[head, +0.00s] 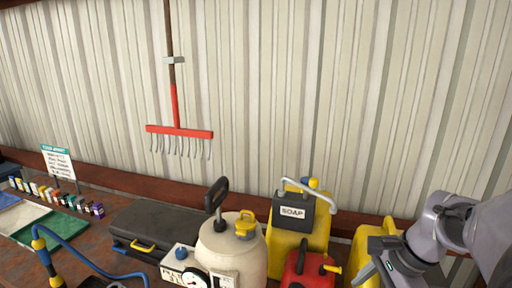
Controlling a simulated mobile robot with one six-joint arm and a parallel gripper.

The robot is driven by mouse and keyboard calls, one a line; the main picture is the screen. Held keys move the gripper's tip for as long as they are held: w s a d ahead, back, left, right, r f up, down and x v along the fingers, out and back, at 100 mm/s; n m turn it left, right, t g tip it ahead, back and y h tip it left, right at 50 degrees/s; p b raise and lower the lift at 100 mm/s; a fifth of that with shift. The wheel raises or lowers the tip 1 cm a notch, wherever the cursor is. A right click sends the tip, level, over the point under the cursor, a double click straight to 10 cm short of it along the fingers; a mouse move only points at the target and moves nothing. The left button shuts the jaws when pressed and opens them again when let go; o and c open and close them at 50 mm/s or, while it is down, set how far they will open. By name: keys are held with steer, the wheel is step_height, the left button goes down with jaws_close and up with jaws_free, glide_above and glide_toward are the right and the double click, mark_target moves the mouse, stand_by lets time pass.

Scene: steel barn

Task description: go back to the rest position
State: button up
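Part of my arm shows at the right edge of the head view as grey and dark links. They overlap a yellow jug (365,246) in the picture. I cannot make out the fingers of my gripper, and nothing is seen held.
A bench holds a black case (160,222), a cream tank (228,247) with a gauge, a yellow soap jug (283,243), a red can (312,272) and a blue hose (85,260). A sign (58,160) and small bottles stand left. A red rake (180,131) hangs on the wall.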

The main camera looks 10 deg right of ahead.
steer(key=s+a+f+n+t+b, duration=0.1)
steer(key=s+a+f+n+b, duration=0.3)
steer(key=a+f+n+b, duration=0.3)
steer(key=s+a+f+n+t+b, duration=0.1)
steer(key=s+a+f+n+b, duration=0.4)
steer(key=a, duration=1)
step_height(320, 180, down, 4)
steer(key=n+b, duration=0.2)
steer(key=b, duration=0.4)
steer(key=shift+s+a, duration=0.2)
steer(key=shift+s, duration=0.05)
